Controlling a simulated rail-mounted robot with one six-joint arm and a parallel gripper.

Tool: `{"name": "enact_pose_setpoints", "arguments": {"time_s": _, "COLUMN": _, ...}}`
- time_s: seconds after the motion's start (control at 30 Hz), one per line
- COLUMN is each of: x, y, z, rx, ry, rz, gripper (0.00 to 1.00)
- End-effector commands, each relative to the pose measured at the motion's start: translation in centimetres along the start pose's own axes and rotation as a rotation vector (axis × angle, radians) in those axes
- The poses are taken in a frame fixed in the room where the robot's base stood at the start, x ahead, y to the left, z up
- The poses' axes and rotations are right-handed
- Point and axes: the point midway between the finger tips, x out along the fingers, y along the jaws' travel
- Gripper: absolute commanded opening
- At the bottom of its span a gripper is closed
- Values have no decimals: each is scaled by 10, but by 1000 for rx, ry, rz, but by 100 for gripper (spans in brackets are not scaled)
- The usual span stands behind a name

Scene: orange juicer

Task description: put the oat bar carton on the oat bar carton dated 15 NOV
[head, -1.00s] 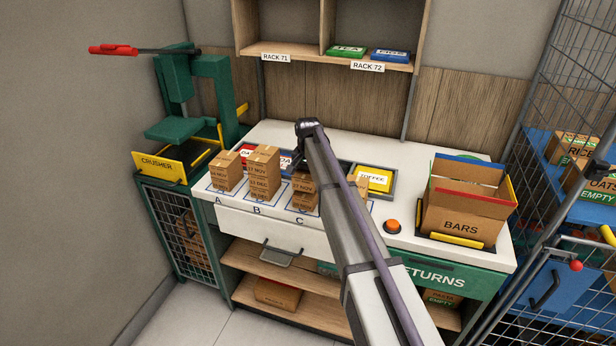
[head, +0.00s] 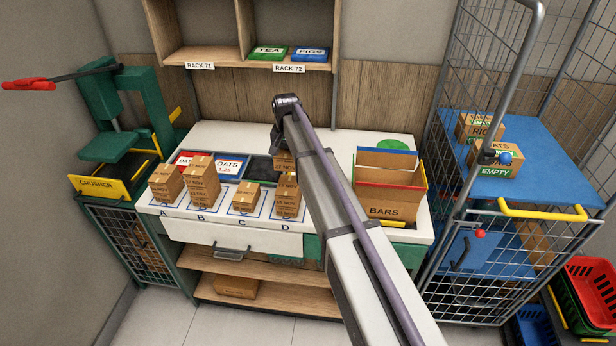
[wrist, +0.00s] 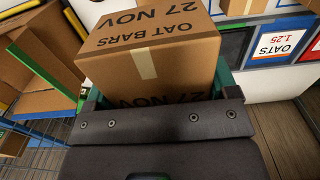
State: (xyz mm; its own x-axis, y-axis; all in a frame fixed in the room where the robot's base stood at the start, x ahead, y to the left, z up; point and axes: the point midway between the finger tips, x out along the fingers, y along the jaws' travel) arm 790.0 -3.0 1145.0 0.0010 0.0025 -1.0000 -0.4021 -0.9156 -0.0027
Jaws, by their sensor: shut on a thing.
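My gripper (wrist: 158,88) is shut on an oat bar carton (wrist: 150,50) that reads OAT BARS 27 NOV in the wrist view. In the head view this carton (head: 283,161) shows partly behind my arm, raised beyond the stack at D. Carton stacks stand on the counter at A (head: 166,184), B (head: 202,182), C (head: 246,198) and D (head: 287,196). The stack at C is the lowest. The stack dates are too small to read surely, so I cannot tell which carton is dated 15 NOV.
An open BARS box (head: 390,188) stands right of my arm. An OATS 1.25 sign (head: 229,168) and other bins lie behind the stacks. The green crusher (head: 110,115) is at the left, a wire cage trolley (head: 520,210) at the right.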

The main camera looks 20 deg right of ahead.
Motion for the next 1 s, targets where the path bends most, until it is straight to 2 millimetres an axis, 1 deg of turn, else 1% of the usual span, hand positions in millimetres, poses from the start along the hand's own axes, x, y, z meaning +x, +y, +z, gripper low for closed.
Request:
{"name": "enact_pose_setpoints", "arguments": {"time_s": 0.07, "x": 1, "y": 0, "z": 0, "rx": -3, "ry": 0, "rz": 0, "gripper": 51}}
{"name": "enact_pose_setpoints", "arguments": {"time_s": 0.13, "x": 10, "y": 0, "z": 0, "rx": -2, "ry": 0, "rz": 0, "gripper": 51}}
{"name": "enact_pose_setpoints", "arguments": {"time_s": 0.17, "x": 16, "y": 0, "z": 0, "rx": -2, "ry": 0, "rz": 0, "gripper": 51}}
{"name": "enact_pose_setpoints", "arguments": {"time_s": 0.3, "x": 53, "y": 0, "z": 0, "rx": -2, "ry": 0, "rz": 0, "gripper": 51}}
{"name": "enact_pose_setpoints", "arguments": {"time_s": 0.37, "x": 65, "y": 0, "z": 0, "rx": -2, "ry": 0, "rz": 0, "gripper": 51}}
{"name": "enact_pose_setpoints", "arguments": {"time_s": 0.43, "x": 70, "y": 0, "z": 0, "rx": -2, "ry": 0, "rz": 0, "gripper": 51}}
{"name": "enact_pose_setpoints", "arguments": {"time_s": 0.5, "x": 67, "y": 0, "z": 0, "rx": -2, "ry": 0, "rz": 0, "gripper": 51}}
{"name": "enact_pose_setpoints", "arguments": {"time_s": 0.57, "x": 69, "y": 0, "z": 0, "rx": -1, "ry": 0, "rz": 0, "gripper": 51}}
{"name": "enact_pose_setpoints", "arguments": {"time_s": 0.73, "x": 104, "y": 0, "z": 0, "rx": -1, "ry": 0, "rz": 0, "gripper": 51}}
{"name": "enact_pose_setpoints", "arguments": {"time_s": 0.77, "x": 106, "y": 0, "z": 0, "rx": -1, "ry": 0, "rz": 0, "gripper": 51}}
{"name": "enact_pose_setpoints", "arguments": {"time_s": 0.83, "x": 105, "y": 0, "z": 0, "rx": -1, "ry": 0, "rz": 0, "gripper": 51}}
{"name": "enact_pose_setpoints", "arguments": {"time_s": 0.87, "x": 103, "y": 0, "z": 0, "rx": -1, "ry": 0, "rz": 0, "gripper": 45}}
{"name": "enact_pose_setpoints", "arguments": {"time_s": 1.0, "x": 101, "y": 0, "z": 0, "rx": -1, "ry": 0, "rz": 0, "gripper": 46}}
